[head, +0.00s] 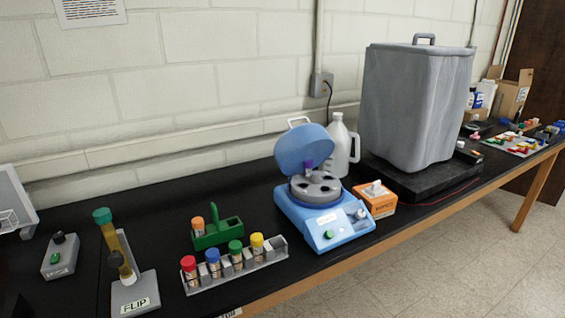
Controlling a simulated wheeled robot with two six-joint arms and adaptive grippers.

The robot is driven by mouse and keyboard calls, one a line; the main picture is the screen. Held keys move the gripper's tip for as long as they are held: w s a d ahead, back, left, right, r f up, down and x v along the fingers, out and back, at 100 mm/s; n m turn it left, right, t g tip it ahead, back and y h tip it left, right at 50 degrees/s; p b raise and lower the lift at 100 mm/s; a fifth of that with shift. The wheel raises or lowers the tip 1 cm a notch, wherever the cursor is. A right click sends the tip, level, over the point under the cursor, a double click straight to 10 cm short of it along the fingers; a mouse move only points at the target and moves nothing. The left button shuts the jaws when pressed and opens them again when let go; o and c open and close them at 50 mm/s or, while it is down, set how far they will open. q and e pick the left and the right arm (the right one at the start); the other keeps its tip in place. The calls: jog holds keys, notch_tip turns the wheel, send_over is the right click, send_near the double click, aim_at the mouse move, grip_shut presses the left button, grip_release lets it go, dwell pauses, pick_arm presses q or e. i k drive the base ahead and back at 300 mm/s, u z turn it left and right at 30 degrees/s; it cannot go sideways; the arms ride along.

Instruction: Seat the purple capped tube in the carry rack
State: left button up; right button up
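A small purple shape (308,167), which looks like the purple capped tube, stands at the back of the grey rotor (315,198) in the blue centrifuge, in front of the raised lid (301,145). Its lower part is too small to make out. The green carry rack (207,240) with an upright handle stands on the bench left of the centrifuge. An orange capped tube (198,225) stands upright at its left end; dark openings show to the right of it. Neither of my grippers is in the head view.
A grey rack (250,265) in front holds red, blue, green and yellow capped tubes. A FLIP stand (135,295) holds a green-capped tube at left. An orange box (376,199), a white jug (341,145) and a large grey covered item (412,105) stand right of or behind the centrifuge.

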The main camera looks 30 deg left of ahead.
aim_at(217, 232)
jog(key=u, duration=0.7)
jog(key=i, duration=0.7)
jog(key=u, duration=0.9)
